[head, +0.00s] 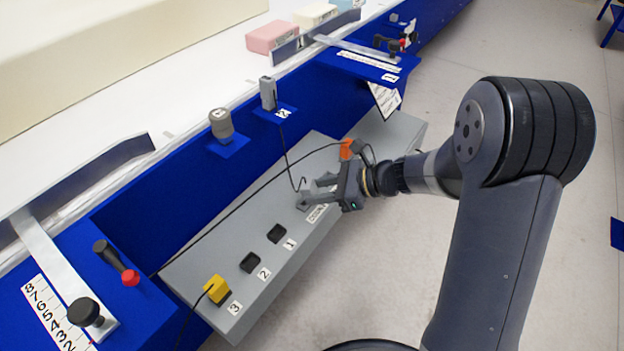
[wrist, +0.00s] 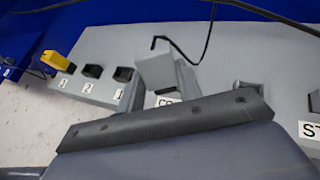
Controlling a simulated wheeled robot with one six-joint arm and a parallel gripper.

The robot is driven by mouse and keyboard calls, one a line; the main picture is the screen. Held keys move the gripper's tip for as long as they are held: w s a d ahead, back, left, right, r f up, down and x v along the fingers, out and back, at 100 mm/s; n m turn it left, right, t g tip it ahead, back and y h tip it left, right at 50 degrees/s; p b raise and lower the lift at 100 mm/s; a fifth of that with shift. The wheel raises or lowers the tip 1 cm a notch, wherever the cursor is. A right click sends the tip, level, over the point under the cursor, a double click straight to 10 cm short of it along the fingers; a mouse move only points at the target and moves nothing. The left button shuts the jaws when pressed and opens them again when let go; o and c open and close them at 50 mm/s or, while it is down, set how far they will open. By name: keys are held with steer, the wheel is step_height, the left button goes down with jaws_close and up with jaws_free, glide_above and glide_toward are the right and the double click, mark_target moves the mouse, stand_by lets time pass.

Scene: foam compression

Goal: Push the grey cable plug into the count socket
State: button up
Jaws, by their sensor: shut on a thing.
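My gripper (head: 312,190) is shut on the grey cable plug (head: 302,204), low over the top of the grey socket box (head: 216,237). In the wrist view the plug (wrist: 157,71) stands between the two fingers, with its thin black cable curling up from its far end. The partly covered count label (head: 316,214) lies just beside the plug. The count socket itself is hidden by the plug and fingers, so I cannot tell whether the plug is in it or above it.
Open sockets 1 (head: 276,233) and 2 (head: 250,262) are empty; a yellow plug (head: 216,289) sits in socket 3. An orange plug (head: 347,149) with a black cable is behind my gripper. A blue panel wall (head: 180,213) borders the box; floor is clear at right.

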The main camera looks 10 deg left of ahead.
mark_target(312, 180)
steer(key=a+r+m+t+y, duration=0.1)
steer(key=t, duration=0.1)
steer(key=m+t+y+b, duration=0.1)
steer(key=shift+w+a+r+m+t, duration=0.1)
steer(key=shift+a+r+m+t, duration=0.25)
steer(key=shift+r+m+t, duration=0.05)
steer(key=shift+w+r+m+t+b, duration=0.2)
steer(key=shift+r+m+t+b, duration=0.25)
steer(key=shift+t, duration=0.3)
steer(key=shift+w+r+m+t+b, duration=0.1)
steer(key=shift+w+r+m+t, duration=0.15)
steer(key=shift+m+t, duration=0.4)
steer(key=shift+y, duration=0.3)
steer(key=shift+f+b, duration=2.45)
steer(key=shift+f, duration=0.55)
steer(key=shift+s+f+b, duration=0.1)
steer(key=shift+f+b, duration=1)
steer(key=o, duration=1.1)
steer(key=shift+r, duration=0.15)
steer(key=shift+r+p, duration=2.35)
steer(key=shift+r, duration=0.5)
